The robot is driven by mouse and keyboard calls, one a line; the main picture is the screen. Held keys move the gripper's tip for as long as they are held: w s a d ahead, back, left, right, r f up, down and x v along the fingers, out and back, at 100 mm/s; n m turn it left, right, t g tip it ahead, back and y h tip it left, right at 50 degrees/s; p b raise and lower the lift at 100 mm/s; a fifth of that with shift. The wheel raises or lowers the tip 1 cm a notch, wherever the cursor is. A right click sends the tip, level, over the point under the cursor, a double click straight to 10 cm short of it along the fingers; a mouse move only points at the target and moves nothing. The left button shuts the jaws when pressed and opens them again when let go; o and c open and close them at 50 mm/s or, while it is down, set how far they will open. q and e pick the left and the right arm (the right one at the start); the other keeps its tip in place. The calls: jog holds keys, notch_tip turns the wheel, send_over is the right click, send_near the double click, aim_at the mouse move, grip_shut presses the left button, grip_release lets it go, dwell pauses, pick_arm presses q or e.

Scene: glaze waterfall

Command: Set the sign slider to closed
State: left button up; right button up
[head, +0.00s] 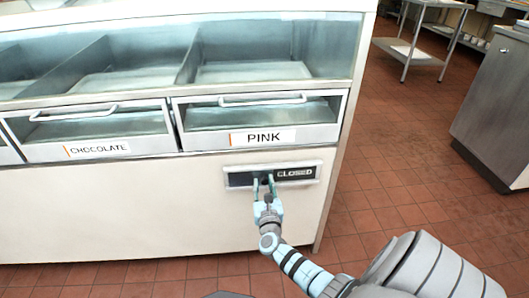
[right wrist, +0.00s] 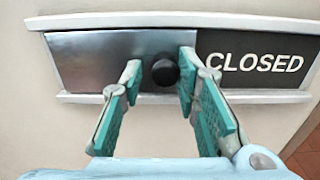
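The sign slider (right wrist: 110,62) is a grey metal panel with a round black knob (right wrist: 165,71), set in a white-railed frame on the front of the display case. The black section with the word CLOSED (right wrist: 255,62) shows to the right of the panel; it also reads in the head view (head: 295,173). My right gripper (right wrist: 158,82) is at the sign with its two teal fingers apart, one on each side of the knob. I cannot tell whether either finger touches the knob. In the head view the right gripper (head: 264,180) partly covers the slider. My left gripper is not in view.
Above the sign are drawers labelled CHOCOLATE (head: 97,148) and PINK (head: 262,137), with handles and glass above. Red tiled floor (head: 390,195) is open to the right. A metal table (head: 408,50) and a grey cabinet (head: 493,105) stand farther right.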

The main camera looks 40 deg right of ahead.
jog(key=shift+o, duration=0.5)
jog(key=shift+r, duration=0.1)
jog(key=v, duration=1.2)
jog(key=shift+w, duration=0.15)
